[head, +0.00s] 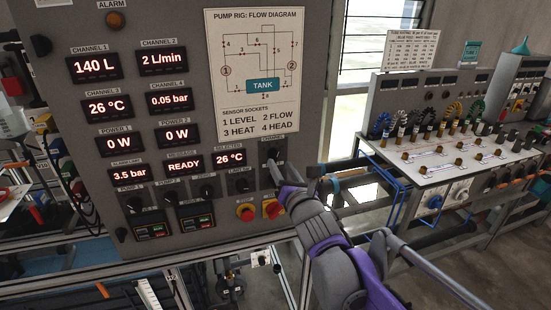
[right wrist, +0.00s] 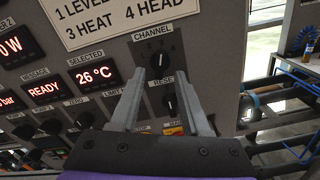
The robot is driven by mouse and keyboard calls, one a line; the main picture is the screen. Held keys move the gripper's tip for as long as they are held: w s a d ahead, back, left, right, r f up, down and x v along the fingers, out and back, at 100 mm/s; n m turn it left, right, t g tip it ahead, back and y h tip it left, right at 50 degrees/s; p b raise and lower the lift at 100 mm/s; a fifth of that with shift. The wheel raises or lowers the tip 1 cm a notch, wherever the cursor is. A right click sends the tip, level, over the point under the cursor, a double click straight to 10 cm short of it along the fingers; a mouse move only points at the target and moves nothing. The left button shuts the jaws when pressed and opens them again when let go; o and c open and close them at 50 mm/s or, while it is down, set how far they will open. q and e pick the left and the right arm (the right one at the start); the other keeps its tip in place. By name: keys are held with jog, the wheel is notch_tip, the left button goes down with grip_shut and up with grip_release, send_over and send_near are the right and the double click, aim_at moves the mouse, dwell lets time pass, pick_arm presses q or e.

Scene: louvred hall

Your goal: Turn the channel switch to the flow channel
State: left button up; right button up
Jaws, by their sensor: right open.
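The channel switch (head: 273,154) is a black knob at the right side of the grey pump rig panel. In the right wrist view the channel switch (right wrist: 160,60) shows under its CHANNEL label, just beyond the fingertips. My right gripper (right wrist: 160,78) is open, with nothing between its fingers, one finger to each side below the knob. In the head view my right gripper (head: 275,172) is in front of the panel, partly hiding the area below the switch. The selected display (head: 230,157) reads 26 °C. The printed legend (head: 258,122) lists 2 as FLOW. My left gripper is not in view.
The reset knob (right wrist: 169,102) is close below the channel switch, seen between my fingers. Red and yellow stop controls (head: 246,212) sit lower on the panel. A test bench (head: 450,165) with cables stands to the right.

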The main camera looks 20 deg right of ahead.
aim_at(276, 158)
jog(key=w, duration=0.3)
jog(key=shift+w+a+b, duration=0.1)
jog(key=shift+w+b, duration=0.3)
jog(key=shift+s+r, duration=0.1)
jog(key=shift+w+r+p, duration=0.1)
jog(key=shift+w+p, duration=0.2)
jog(key=shift+p, duration=0.15)
jog(key=shift+w, duration=0.15)
jog(key=shift+f, duration=0.2)
grip_shut()
jog(key=shift+r, duration=0.1)
dwell(0.3)
